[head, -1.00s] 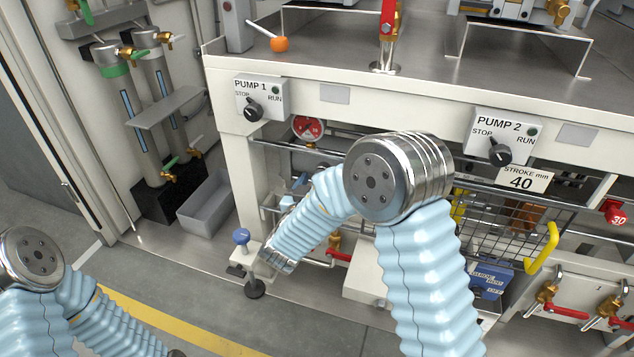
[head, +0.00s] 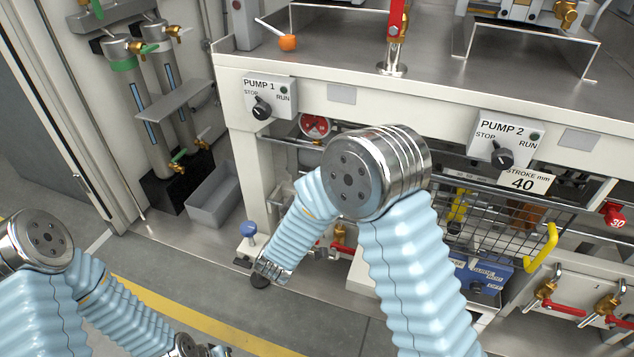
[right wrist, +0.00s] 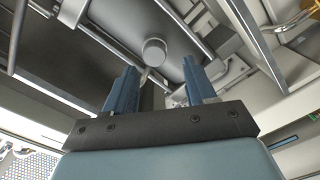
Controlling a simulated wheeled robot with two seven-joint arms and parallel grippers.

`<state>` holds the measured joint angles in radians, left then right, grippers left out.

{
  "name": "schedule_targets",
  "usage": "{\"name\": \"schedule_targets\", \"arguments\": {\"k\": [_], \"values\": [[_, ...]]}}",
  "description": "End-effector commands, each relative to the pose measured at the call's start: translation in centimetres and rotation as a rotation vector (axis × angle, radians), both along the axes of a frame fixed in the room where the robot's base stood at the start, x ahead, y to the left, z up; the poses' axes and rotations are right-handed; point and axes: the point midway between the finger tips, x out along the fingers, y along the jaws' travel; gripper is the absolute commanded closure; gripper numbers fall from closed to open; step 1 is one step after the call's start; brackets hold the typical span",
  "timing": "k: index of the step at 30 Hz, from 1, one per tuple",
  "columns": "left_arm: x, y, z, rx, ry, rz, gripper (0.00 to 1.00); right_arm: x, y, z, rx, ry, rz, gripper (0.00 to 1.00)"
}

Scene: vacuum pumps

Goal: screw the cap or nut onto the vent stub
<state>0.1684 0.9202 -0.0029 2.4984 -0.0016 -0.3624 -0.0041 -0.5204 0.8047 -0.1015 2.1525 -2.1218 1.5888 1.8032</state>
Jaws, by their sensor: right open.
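My right gripper (right wrist: 160,76) is open in the right wrist view, with two blue fingers standing apart and nothing between their tips. Beyond the tips is a round grey cylinder end (right wrist: 154,52); I cannot tell whether it is the vent stub or a cap. In the head view my right forearm reaches down and left under the bench front, its wrist (head: 272,268) close to a blue-topped knob (head: 247,230). The right fingers are hidden there. My left arm enters at the lower left; its fingers do not show. I cannot make out a loose cap or nut.
The PUMP 1 panel (head: 268,98) and PUMP 2 panel (head: 506,140) are on the bench front. A wire basket (head: 500,215) with a yellow handle hangs right of my arm. A grey bin (head: 213,194) stands on the floor at left. Rails and pipes surround the right gripper.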

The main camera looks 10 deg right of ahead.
Motion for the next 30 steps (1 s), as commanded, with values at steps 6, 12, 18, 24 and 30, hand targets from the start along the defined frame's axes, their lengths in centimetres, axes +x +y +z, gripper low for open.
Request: {"name": "schedule_targets", "arguments": {"k": [6,12,18,24,30], "values": [[-0.1,-0.2,4.2,-0.003,0.001,-0.004,1.0,0.3,0.2,0.5,-0.752,0.528,0.02,0.45],[-0.2,-0.4,7.1,-0.007,0.003,-0.008,1.0,0.3,0.2,0.3,-1.453,1.009,0.04,0.45],[-0.3,-0.6,10.0,-0.009,0.005,-0.011,1.0,0.3,0.0,0.5,-2.157,1.482,0.056,0.45],[-0.3,-0.8,12.8,-0.012,0.006,-0.015,1.0,0.2,-0.3,0.7,2.348,-1.605,-0.047,0.45],[-0.4,-1.0,14.3,-0.014,0.007,-0.018,1.0,0.2,-0.6,0.8,1.884,-1.289,-0.023,0.45]]}}
